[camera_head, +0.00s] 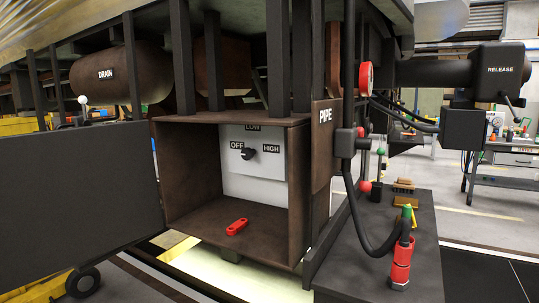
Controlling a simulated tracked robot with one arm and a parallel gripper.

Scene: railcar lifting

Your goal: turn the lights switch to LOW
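The lights switch is a black knob (248,153) on a white panel (240,182) at the back of an open brown box. The label OFF (237,145) is at the knob's upper left, LOW (253,127) is above it and HIGH (271,149) is to its right. The knob is small here, and its exact pointing direction is hard to tell; it seems to lie nearest OFF. The top of the LOW label is partly hidden by the box's upper edge. My gripper does not show in the view.
The brown box (180,170) is open at the front, with a red object (237,227) on its floor. A dark panel (75,190) stands at the left.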

